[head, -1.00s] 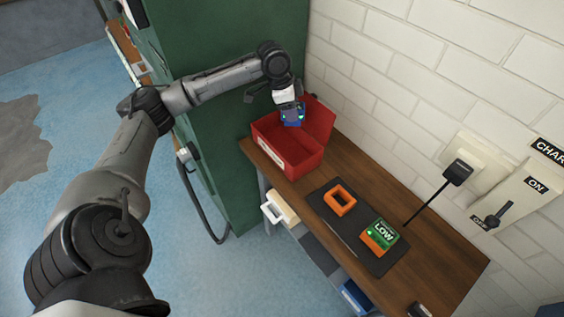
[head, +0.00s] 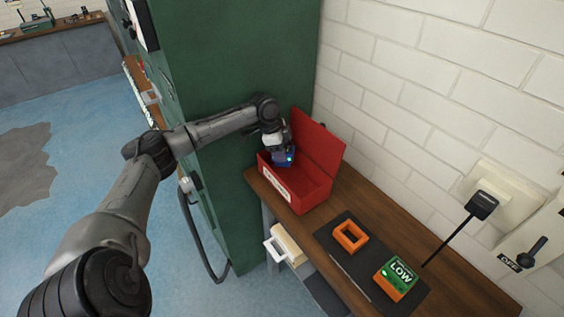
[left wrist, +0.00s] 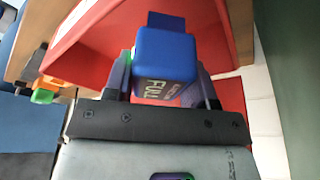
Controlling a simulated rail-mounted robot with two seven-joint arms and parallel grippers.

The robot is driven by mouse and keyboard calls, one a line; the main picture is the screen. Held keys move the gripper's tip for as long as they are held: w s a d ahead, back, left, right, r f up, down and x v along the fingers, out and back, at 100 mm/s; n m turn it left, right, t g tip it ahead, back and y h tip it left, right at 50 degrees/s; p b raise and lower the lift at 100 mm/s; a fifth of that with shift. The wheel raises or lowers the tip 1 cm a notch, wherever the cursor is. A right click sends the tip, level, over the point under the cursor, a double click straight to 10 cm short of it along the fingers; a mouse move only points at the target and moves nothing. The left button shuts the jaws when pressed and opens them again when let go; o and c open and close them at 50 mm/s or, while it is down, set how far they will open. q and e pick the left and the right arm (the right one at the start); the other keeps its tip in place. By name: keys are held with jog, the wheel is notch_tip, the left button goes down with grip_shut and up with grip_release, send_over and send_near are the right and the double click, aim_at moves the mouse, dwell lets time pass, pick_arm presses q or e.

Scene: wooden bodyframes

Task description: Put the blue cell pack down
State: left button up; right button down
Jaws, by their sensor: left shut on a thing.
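The blue cell pack (head: 284,157) is held by my left gripper (head: 279,149) at the open red box (head: 316,192), near its left end. In the left wrist view the blue pack (left wrist: 166,62) sits between the two fingers of my left gripper (left wrist: 166,75), with the word FULL on it. The red box's inside (left wrist: 95,50) surrounds it in that view. The pack's lower end is hidden in the head view, so I cannot tell whether it touches the box floor. My right gripper is not in view.
On the wooden bench (head: 400,215) a dark mat (head: 345,262) bears an empty orange frame (head: 351,236) and a green pack marked LOW (head: 402,270) in another orange holder. A green cabinet (head: 220,60) stands left of the box. A lever (head: 482,205) is by the wall.

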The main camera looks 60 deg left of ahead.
pick_arm(q)
notch_tip(320, 180, down, 4)
jog(key=shift+f+b, duration=0.2)
jog(key=shift+b, duration=0.15)
jog(key=o, duration=1)
jog(key=shift+f, duration=0.1)
jog(key=shift+p+v, duration=0.6)
jog(key=shift+v, duration=3.3)
jog(key=shift+w, duration=0.1)
